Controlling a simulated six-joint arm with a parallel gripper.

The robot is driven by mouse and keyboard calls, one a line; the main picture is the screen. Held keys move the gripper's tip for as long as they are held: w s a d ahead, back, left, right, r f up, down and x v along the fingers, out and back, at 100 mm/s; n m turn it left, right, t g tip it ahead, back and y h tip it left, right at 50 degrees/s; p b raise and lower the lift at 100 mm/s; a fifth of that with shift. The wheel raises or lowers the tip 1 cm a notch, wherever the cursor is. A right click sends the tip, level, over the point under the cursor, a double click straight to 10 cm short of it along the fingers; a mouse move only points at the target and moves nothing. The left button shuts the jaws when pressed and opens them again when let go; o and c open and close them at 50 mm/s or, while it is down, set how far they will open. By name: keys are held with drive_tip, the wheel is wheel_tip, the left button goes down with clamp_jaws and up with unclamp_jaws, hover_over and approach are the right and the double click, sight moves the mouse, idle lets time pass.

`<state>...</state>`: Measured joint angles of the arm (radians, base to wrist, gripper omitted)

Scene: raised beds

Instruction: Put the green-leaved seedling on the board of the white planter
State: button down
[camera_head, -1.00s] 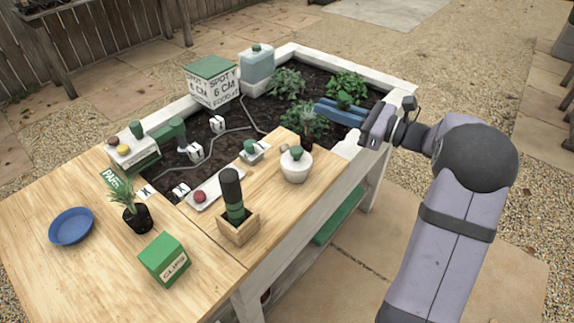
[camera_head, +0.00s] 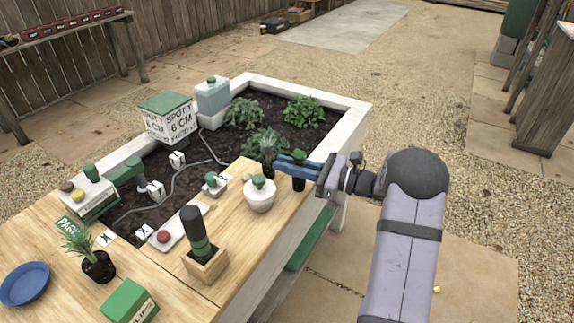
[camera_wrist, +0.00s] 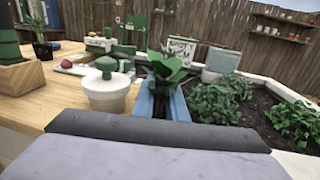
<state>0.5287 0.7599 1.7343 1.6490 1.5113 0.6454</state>
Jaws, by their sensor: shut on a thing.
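The green-leaved seedling (camera_head: 299,184) in a small dark pot is between the blue fingers of my gripper (camera_head: 292,166). In the wrist view its broad leaves (camera_wrist: 168,68) stand up between the fingers (camera_wrist: 166,103), and its pot is mostly hidden. The white planter (camera_head: 357,112) has a wooden board (camera_head: 232,240) across its near side. My gripper comes in from the right and is shut on the seedling by the board's far right end. I cannot tell whether the pot touches the board.
A white jar with a green knob (camera_head: 260,196) stands just left of the seedling; it also shows in the wrist view (camera_wrist: 106,92). A leafy plant (camera_head: 262,145) grows close behind. A wooden block with a dark-handled tool (camera_head: 205,262) and a spiky potted plant (camera_head: 98,265) stand further left.

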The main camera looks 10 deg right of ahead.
drive_tip(key=shift+f, duration=0.15)
drive_tip(key=c, duration=1.8)
unclamp_jaws()
drive_tip(key=shift+o, duration=0.2)
drive_tip(key=v, duration=1.2)
drive_tip(key=shift+b, duration=0.3)
